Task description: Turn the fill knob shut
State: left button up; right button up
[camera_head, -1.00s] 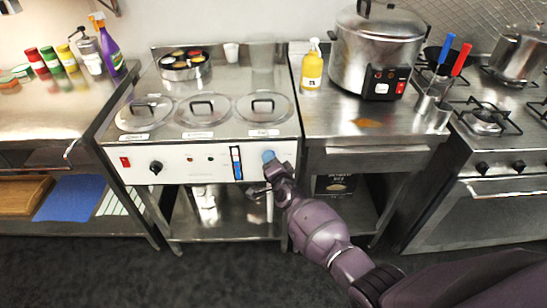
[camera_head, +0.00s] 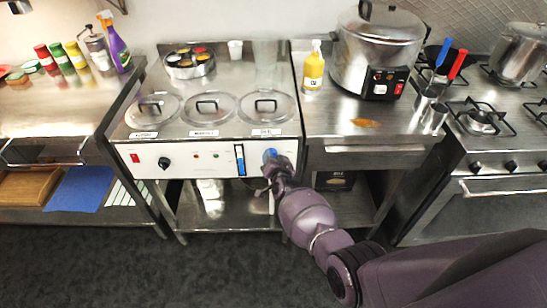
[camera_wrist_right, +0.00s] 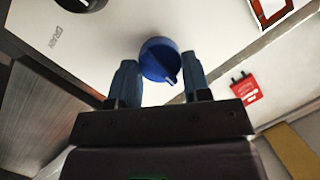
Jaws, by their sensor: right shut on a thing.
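The blue fill knob (camera_head: 269,154) is on the right end of the white front panel (camera_head: 205,170) of the steam-table counter. In the right wrist view the knob (camera_wrist_right: 158,58) is round, with a pointed ridge toward the lower right; I cannot read a label for it. My right gripper (camera_head: 273,163) reaches it from below and in front. My left gripper is not in view.
A black knob (camera_head: 164,163) and red switch (camera_head: 135,158) sit farther left on the panel. A blue-and-white gauge (camera_head: 240,160) is just left of the fill knob. Three lidded wells (camera_head: 208,107) are above. A black knob labelled DRAIN (camera_wrist_right: 82,3) shows in the wrist view.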

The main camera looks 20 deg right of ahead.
jog(key=o, duration=0.9)
jog(key=shift+s, duration=0.15)
jog(key=p+v, duration=0.2)
jog(key=v, duration=0.8)
jog(key=shift+s+r, duration=0.1)
jog(key=shift+s, duration=0.15)
